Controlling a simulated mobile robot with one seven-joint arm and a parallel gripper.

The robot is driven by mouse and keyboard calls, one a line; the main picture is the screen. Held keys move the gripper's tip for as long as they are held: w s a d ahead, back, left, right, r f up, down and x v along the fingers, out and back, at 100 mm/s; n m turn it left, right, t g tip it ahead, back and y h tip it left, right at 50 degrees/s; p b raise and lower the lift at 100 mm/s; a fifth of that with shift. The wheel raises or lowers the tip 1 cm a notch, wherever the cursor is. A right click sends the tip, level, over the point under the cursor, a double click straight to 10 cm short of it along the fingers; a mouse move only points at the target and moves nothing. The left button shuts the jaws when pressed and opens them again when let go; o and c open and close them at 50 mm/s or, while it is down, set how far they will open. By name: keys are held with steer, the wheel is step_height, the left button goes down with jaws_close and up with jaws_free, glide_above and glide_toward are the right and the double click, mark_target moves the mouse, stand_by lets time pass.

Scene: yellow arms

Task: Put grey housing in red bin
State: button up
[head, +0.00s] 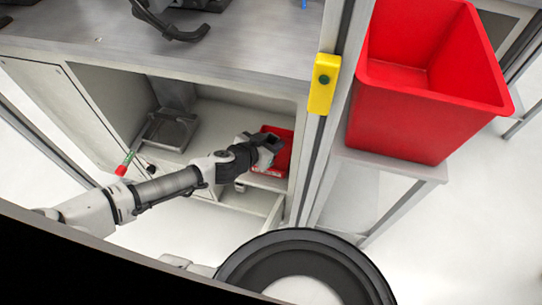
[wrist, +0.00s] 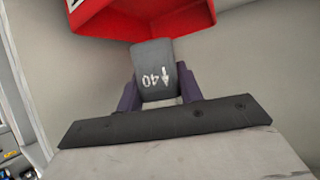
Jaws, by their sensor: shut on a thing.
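My gripper (head: 258,149) is inside the open cabinet compartment, at the small red bin (head: 284,154). In the wrist view its two purple fingers (wrist: 157,97) are shut on a dark grey housing (wrist: 155,62) marked "40" with an arrow. The red bin (wrist: 140,22) shows just beyond the housing at the top of the wrist view. I cannot tell whether the housing touches it. In the head view the gripper covers part of the small bin. A large, open red bin (head: 440,120) stands at the upper right, apart from the gripper, and the part of its floor that shows is bare.
A grey metal tray (head: 168,131) sits to the left in the compartment. The grey worktop (head: 230,45) overhangs it. A post with a yellow switch box (head: 323,84) stands between the compartment and the large bin. A red-and-green item (head: 124,165) is by the left cabinet edge.

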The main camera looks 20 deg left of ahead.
steer(key=shift+f+b, duration=0.6)
steer(key=shift+f, duration=2.7)
steer(key=shift+f, duration=0.15)
steer(key=o, duration=1)
steer(key=shift+r, duration=0.2)
steer(key=shift+r, duration=0.1)
